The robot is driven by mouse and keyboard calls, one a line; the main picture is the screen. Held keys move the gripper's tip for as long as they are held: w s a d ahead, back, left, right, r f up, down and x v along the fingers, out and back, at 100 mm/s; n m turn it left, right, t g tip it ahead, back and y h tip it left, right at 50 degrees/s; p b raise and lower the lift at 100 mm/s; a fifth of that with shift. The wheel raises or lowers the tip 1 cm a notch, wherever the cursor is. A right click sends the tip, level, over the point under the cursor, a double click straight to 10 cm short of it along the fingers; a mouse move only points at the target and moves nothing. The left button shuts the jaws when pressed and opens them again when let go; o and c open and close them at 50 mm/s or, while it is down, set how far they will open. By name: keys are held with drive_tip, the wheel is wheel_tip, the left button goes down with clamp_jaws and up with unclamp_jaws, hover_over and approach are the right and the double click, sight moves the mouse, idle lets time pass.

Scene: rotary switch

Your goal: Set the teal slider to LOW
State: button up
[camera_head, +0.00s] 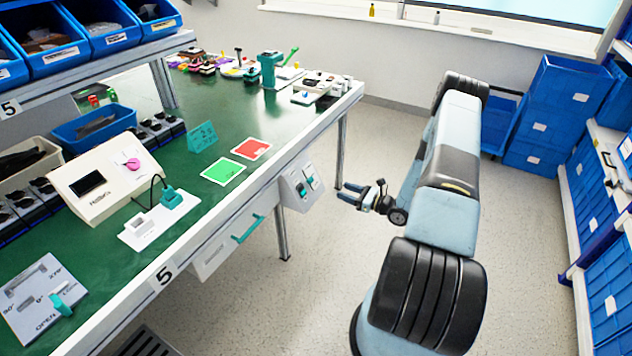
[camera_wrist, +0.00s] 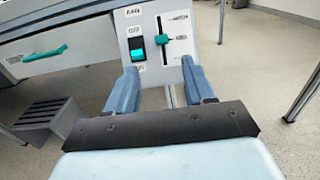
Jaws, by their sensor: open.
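The teal slider (camera_wrist: 163,40) sits on a vertical slot about midway, on the white switch box (camera_wrist: 148,20) fixed under the table's front edge. Small labels stand beside the slot; I cannot read them clearly. A teal rocker switch (camera_wrist: 138,49) is to the left of the slider on the same box. The box also shows in the head view (camera_head: 297,183). My gripper (camera_wrist: 163,84) is open and empty, its two blue fingers pointing toward the box from below the slider, apart from it. In the head view my gripper (camera_head: 346,192) is to the right of the box.
A drawer with a teal handle (camera_wrist: 44,53) is left of the box. The green table (camera_head: 190,165) above carries a white device (camera_head: 105,180), a green card and a red card. Open floor lies right of the table, with blue crates (camera_head: 560,100) beyond.

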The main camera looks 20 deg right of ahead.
sight(312, 178)
drive_tip(key=x, duration=1.3)
drive_tip(key=shift+w+a+f, duration=0.15)
drive_tip(key=shift+w+a, duration=0.05)
drive_tip(key=shift+w, duration=0.1)
clamp_jaws()
idle(0.3)
